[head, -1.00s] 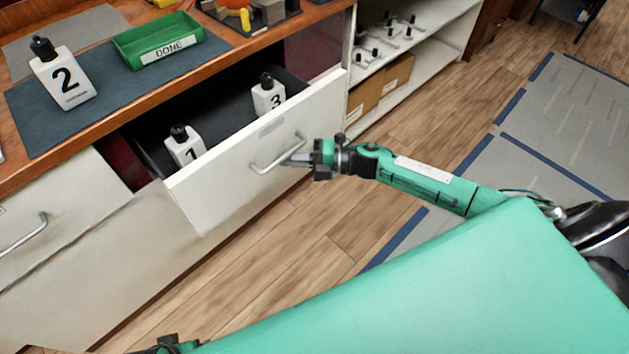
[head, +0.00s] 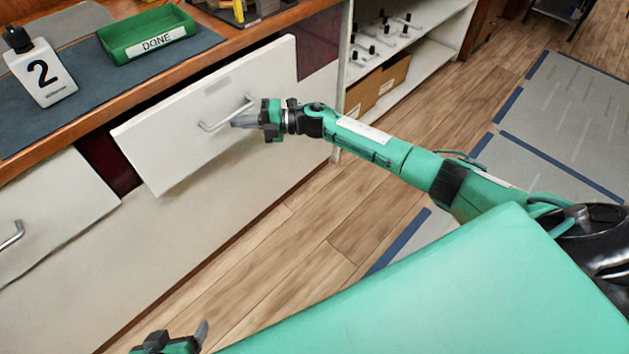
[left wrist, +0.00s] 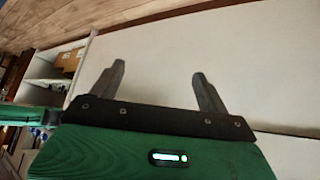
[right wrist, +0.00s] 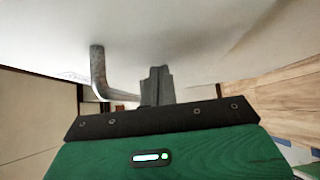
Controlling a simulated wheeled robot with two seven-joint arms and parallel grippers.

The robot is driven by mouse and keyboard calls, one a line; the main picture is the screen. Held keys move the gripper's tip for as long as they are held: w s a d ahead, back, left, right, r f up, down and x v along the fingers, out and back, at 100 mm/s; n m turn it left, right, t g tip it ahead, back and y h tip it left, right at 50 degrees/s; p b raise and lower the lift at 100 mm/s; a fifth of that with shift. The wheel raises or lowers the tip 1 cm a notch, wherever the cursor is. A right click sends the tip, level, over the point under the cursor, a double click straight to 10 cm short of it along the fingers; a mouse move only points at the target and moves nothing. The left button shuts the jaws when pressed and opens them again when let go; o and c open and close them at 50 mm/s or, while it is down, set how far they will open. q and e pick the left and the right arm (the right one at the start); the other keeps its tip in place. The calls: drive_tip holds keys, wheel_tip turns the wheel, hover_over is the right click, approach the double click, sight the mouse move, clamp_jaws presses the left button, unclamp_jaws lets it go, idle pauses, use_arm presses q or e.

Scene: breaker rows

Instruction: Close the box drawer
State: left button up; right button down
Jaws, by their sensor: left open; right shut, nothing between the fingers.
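The white drawer front (head: 168,150) stands a little out from the cabinet, with a dark red gap at its left side; the drawer's inside and its bottles are hidden. Its metal bar handle (head: 222,118) also shows in the right wrist view (right wrist: 98,75). My right gripper (head: 240,121) is shut and empty, its fingertips at the handle and close to the drawer front; I cannot tell if they touch. My left gripper (head: 200,332) is open and empty, low in front of the cabinet; its spread fingers show in the left wrist view (left wrist: 157,88).
On the wooden counter are bottle 2 (head: 42,75) and a green DONE tray (head: 148,34). A closed drawer with a handle (head: 12,236) is at the left. Open shelves with cardboard boxes (head: 378,88) stand to the right. The floor (head: 270,245) before the cabinet is clear.

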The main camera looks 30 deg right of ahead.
sight(229, 111)
drive_tip(key=w, duration=0.1)
drive_tip(key=w+a+b, duration=0.1)
drive_tip(key=w+b, duration=0.1)
drive_tip(key=w, duration=0.1)
drive_tip(key=shift+a, duration=0.25)
drive_tip(key=shift+w+a, duration=0.2)
drive_tip(key=shift+w, duration=0.3)
drive_tip(key=shift+w+r+b, duration=0.2)
drive_tip(key=shift+b, duration=0.15)
use_arm(q)
drive_tip(key=w+d+t+h, duration=0.2)
drive_tip(key=d+t, duration=0.2)
drive_tip(key=d, duration=0.2)
drive_tip(key=shift+d+h, duration=0.15)
drive_tip(key=shift+h, duration=0.25)
